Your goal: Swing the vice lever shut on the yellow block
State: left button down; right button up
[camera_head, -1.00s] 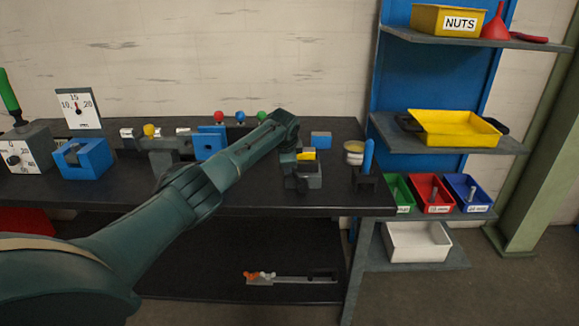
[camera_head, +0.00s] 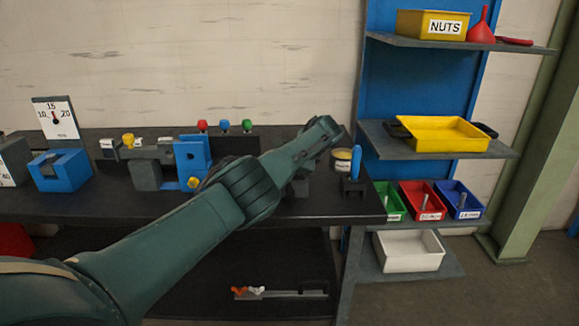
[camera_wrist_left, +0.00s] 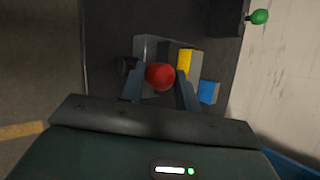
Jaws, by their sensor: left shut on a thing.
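The grey vice (camera_wrist_left: 150,50) shows in the left wrist view, with the yellow block (camera_wrist_left: 184,61) against its right part. A red ball knob (camera_wrist_left: 160,77), seemingly the lever's end, sits between the two fingers of my left gripper (camera_wrist_left: 160,73). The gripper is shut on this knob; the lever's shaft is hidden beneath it. My right gripper is not in view.
A blue block (camera_wrist_left: 208,92) lies close to the vice. A blue fixture (camera_head: 192,154) stands left of the vice. Shelves with bins are at the right.

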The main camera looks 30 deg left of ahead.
pick_arm(q)
jog(key=shift+w, duration=0.1)
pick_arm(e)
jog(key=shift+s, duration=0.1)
pick_arm(q)
jog(key=c, duration=1.4)
grip_release()
jog(key=shift+d, duration=0.1)
jog(key=o, duration=0.4)
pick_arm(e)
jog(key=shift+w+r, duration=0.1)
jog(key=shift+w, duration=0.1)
pick_arm(q)
jog(key=p+v, duration=0.2)
jog(key=v, duration=1.1)
jog(key=shift+p, duration=0.3)
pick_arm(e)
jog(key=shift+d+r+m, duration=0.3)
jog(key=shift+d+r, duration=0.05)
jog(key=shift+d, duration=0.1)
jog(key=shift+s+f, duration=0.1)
